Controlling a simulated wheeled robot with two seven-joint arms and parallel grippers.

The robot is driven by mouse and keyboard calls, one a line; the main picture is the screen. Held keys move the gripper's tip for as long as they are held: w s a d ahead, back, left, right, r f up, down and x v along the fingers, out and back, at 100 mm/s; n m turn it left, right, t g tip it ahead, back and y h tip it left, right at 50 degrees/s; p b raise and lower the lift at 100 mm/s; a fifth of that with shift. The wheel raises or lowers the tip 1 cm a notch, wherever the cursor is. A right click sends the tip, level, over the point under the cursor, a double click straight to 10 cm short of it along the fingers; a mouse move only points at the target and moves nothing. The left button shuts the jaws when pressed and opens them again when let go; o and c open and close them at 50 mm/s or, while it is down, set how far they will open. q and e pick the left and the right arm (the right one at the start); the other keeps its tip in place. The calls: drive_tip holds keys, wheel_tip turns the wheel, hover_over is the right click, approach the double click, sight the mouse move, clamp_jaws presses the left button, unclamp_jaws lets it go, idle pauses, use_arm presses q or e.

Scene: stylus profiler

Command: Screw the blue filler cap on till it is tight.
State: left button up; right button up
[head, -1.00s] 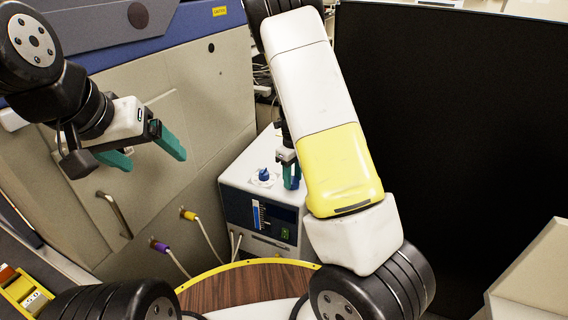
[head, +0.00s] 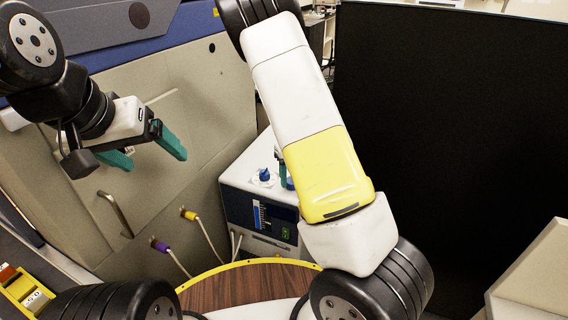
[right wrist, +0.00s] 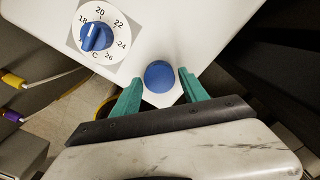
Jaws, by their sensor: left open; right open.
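My right gripper (right wrist: 161,84) is open, with one green fingertip on each side of the cap and small gaps showing. In the head view a bit of the blue cap (head: 290,184) shows beside a green finger; my right arm hides most of that gripper. How the cap sits on its neck is hidden. My left gripper (head: 150,148) is open and empty, high at the left, away from the box.
A blue dial knob (right wrist: 97,37) with a numbered scale stands close to the cap. The white box (head: 236,180) has a dark front panel. Yellow (head: 189,215) and purple (head: 161,246) hose fittings are left of it. A black screen (head: 450,130) fills the right.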

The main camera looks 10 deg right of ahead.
drive_tip(key=n, duration=0.8)
drive_tip(key=shift+d, duration=0.1)
drive_tip(key=n, duration=0.4)
drive_tip(key=shift+w, duration=0.1)
drive_tip(key=n, duration=0.8)
drive_tip(key=shift+n, duration=0.3)
drive_tip(key=n, duration=0.4)
drive_tip(key=shift+w, duration=0.1)
drive_tip(key=n, duration=0.7)
